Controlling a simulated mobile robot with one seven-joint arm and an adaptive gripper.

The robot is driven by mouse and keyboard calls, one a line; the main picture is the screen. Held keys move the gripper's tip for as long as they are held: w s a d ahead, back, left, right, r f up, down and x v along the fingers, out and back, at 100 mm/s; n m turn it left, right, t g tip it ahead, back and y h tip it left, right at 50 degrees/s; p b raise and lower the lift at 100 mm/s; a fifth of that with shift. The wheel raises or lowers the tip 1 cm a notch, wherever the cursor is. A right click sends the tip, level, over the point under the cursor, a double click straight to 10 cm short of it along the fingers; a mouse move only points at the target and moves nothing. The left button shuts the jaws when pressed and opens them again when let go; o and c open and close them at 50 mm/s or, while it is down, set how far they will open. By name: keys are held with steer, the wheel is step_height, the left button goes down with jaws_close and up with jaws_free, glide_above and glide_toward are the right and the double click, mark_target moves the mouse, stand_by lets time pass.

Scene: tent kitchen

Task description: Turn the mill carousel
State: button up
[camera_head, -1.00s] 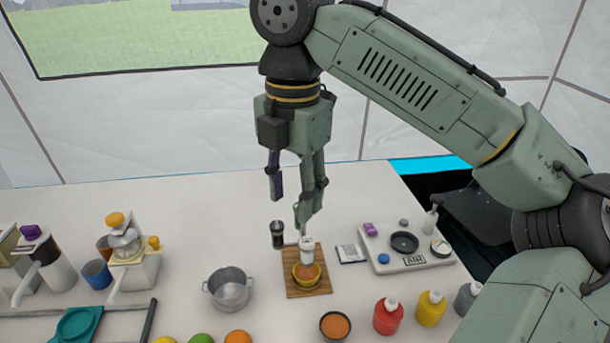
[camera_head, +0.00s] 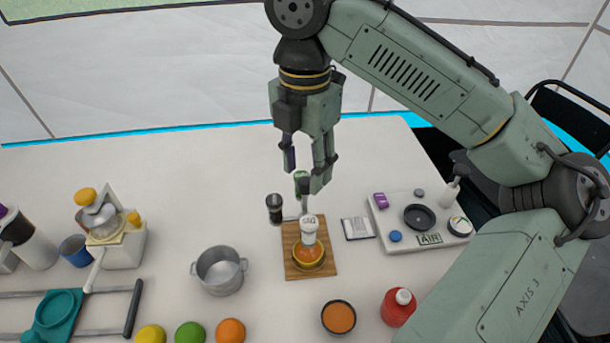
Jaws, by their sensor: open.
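A small group of mills stands on the counter below my gripper (camera_head: 304,172). It has a black mill (camera_head: 274,209), a white-topped mill (camera_head: 309,226) and a green-topped one (camera_head: 301,180) partly hidden behind my right finger. A thin upright post (camera_head: 304,204) shows between them. I cannot make out a turning base that joins them. My gripper points down with its fingers apart and nothing between them. Its fingertips overlap the back of the group in the picture; I cannot tell whether they touch it.
A wooden board (camera_head: 291,266) with a yellow bowl (camera_head: 308,258) is at the front of the mills. A pot (camera_head: 220,270) stands left, a notepad (camera_head: 357,228) and a white tray (camera_head: 452,238) right. An orange-filled bowl (camera_head: 338,317) and red bottle (camera_head: 398,307) are nearer.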

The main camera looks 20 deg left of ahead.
steer(key=shift+f, duration=1.3)
steer(key=shift+c, duration=0.2)
jaws_close()
